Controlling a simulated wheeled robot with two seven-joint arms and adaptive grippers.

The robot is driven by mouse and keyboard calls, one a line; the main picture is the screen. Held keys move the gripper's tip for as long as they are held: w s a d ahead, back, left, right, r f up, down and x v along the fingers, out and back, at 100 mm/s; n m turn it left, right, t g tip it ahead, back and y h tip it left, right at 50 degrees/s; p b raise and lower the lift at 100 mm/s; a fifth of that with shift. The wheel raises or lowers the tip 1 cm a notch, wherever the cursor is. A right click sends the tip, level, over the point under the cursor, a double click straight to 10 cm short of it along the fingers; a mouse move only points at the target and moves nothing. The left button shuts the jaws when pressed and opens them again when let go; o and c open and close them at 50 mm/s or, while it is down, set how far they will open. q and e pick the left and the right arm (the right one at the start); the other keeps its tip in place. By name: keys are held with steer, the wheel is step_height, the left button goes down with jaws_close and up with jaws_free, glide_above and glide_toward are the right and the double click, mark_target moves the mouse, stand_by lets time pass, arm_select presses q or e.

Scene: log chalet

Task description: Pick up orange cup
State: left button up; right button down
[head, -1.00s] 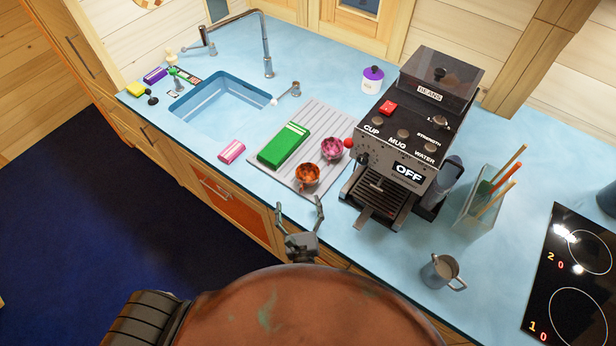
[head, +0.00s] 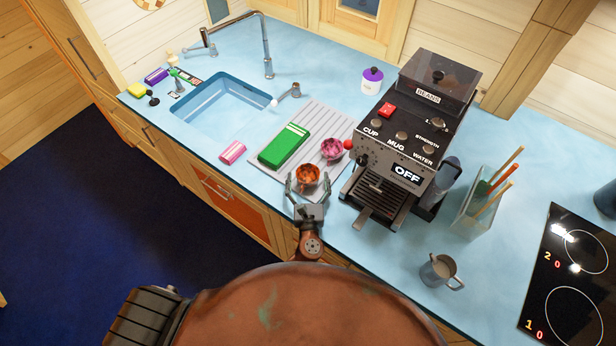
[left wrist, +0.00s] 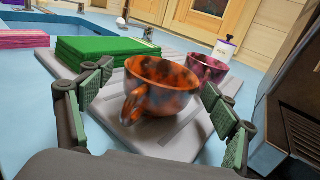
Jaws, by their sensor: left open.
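The orange cup (head: 306,174) has dark mottling and stands upright on the grey draining mat (head: 262,163). In the left wrist view the orange cup (left wrist: 160,84) is in the middle, with its handle facing me. My left gripper (head: 308,184) is open, with one finger on each side of the cup's near part. In the left wrist view the left gripper (left wrist: 157,100) shows its green finger pads spread left and right of the cup; whether they touch it I cannot tell. My right gripper is not in view.
A pink cup (head: 331,148) stands just behind the orange one. The coffee machine (head: 408,145) stands close on the right. The counter left of the mat, by a pink block (head: 232,153), has some free room.

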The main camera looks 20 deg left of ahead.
arm_select(q)
steer(key=shift+w+a, duration=0.15)
steer(key=shift+w, duration=0.35)
steer(key=shift+c, duration=0.7)
steer(key=c, duration=1.2)
steer(key=shift+r, duration=0.1)
